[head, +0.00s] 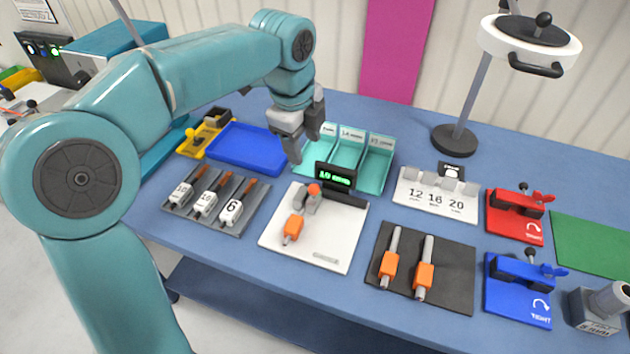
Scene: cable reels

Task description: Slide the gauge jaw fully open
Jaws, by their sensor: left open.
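The gauge stands on a white board (325,250) in the middle of the table. Its dark display (336,177) shows green digits that look like 10 mm. The gauge jaw (312,202) is a grey block with an orange-red knob on top, at the left part of the dark rail (346,197). My left gripper (305,143) is open and empty, pointing down above and behind the gauge, apart from the jaw. My right gripper is out of view.
A blue tray (245,141) and teal bins (377,165) stand behind. A grey rack (240,222) with tagged tools lies left. A dark mat (452,271) with orange-handled rods lies right, before a white numbered stand (437,204). Red (515,226) and blue clamps (517,302) are farther right.

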